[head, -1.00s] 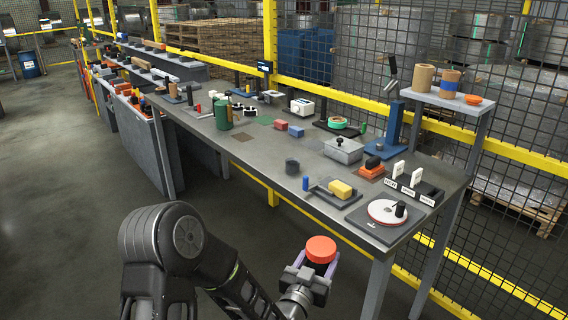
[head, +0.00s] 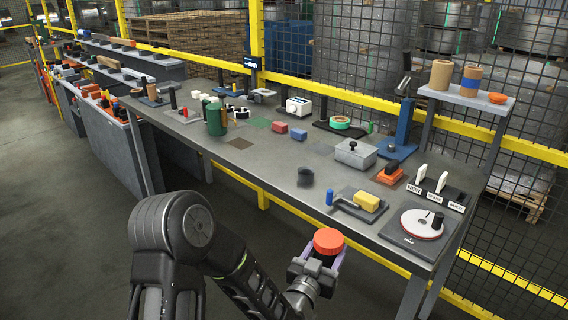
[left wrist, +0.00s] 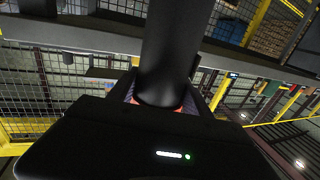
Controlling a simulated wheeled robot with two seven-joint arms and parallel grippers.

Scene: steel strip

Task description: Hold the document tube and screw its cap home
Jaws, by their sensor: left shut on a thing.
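My left gripper (head: 318,268) is raised in front of the table's near edge, its two pale lilac fingers shut just below an orange-red round cap (head: 328,241). The cap faces up in the head view. In the left wrist view a dark document tube (left wrist: 167,55) runs from between the fingers to the top of the picture, with slivers of orange (left wrist: 188,104) beside its end. I cannot tell how tightly the cap sits. My right gripper is not in view.
The long grey table (head: 270,175) carries a yellow block (head: 367,201), a white-and-red dial (head: 422,222), a lidded grey box (head: 355,153) and a green canister (head: 216,118). A raised shelf (head: 455,95) stands at the right. Mesh fencing runs behind. Floor at left is clear.

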